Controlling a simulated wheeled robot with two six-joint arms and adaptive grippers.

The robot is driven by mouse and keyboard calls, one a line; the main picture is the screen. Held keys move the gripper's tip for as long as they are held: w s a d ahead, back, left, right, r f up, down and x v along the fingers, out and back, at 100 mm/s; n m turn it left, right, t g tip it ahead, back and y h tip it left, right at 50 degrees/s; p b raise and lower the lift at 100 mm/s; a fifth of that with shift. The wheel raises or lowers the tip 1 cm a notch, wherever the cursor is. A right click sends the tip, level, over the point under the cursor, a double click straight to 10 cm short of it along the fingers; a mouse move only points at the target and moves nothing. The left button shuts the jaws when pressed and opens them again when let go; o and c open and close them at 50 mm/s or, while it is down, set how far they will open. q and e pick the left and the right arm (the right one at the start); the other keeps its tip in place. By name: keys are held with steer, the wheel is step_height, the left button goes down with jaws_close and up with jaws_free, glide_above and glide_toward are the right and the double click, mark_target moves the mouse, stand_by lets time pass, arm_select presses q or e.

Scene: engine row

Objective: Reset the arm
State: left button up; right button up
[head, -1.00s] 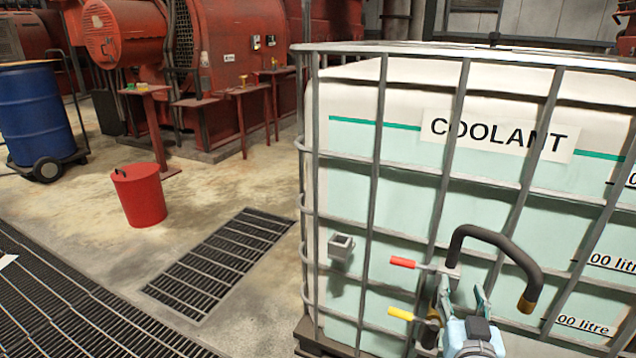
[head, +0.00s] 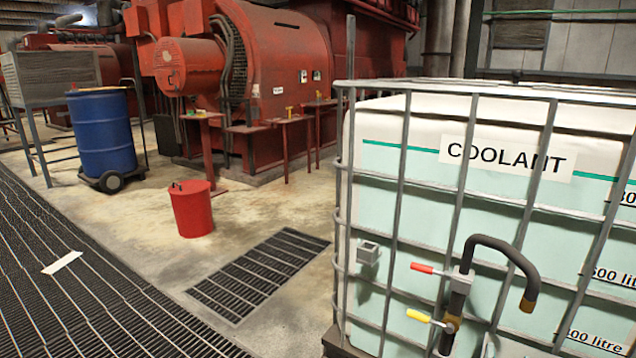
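Neither of my arms nor grippers can be made out in the head view. A large white coolant tank (head: 400,200) in a grey metal cage fills the right side. On its front are a valve pipe (head: 460,290) with a red-handled lever (head: 422,268) and a yellow-handled lever (head: 418,316). A black hose (head: 505,250) arches from the pipe and its brass-coloured end hangs free. The foot of the pipe is cut off by the bottom edge.
A red bucket (head: 192,210) stands on the concrete floor by a floor grate (head: 258,275). A blue drum (head: 102,130) on a trolley stands at left. Red machines (head: 270,60) line the back. A long grated walkway (head: 95,290) runs along the left, with a white strip (head: 62,262) on it.

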steer(key=s+a+f+n+g+y, duration=0.3)
steer(key=s+a+f+g, duration=0.3)
steer(key=s+f, duration=0.45)
steer(key=s+a+f+n+g+y, duration=0.35)
steer(key=s+a+f+g, duration=0.2)
steer(key=s+f, duration=0.55)
step_height(320, 180, down, 23)
steer(key=s+m, duration=0.2)
arm_select(q)
steer(key=s+r+g+p, duration=0.1)
steer(key=s+r+p, duration=0.5)
steer(key=r+p, duration=0.4)
steer(key=s+a+r+g+p, duration=0.1)
steer(key=s+r+p, duration=0.5)
steer(key=r+p, duration=0.4)
steer(key=p, duration=0.5)
steer(key=shift+s+a+m+g+p, duration=0.2)
steer(key=shift+s+m+g+p, duration=0.1)
steer(key=shift+s+m+p, duration=0.1)
arm_select(e)
steer(key=s+d+r+g, duration=0.1)
steer(key=s+r+g, duration=0.1)
steer(key=s+r, duration=1.2)
step_height(320, 180, up, 4)
steer(key=shift+d+r+n, duration=0.2)
steer(key=shift+d+n, duration=0.1)
steer(key=shift+n, duration=0.05)
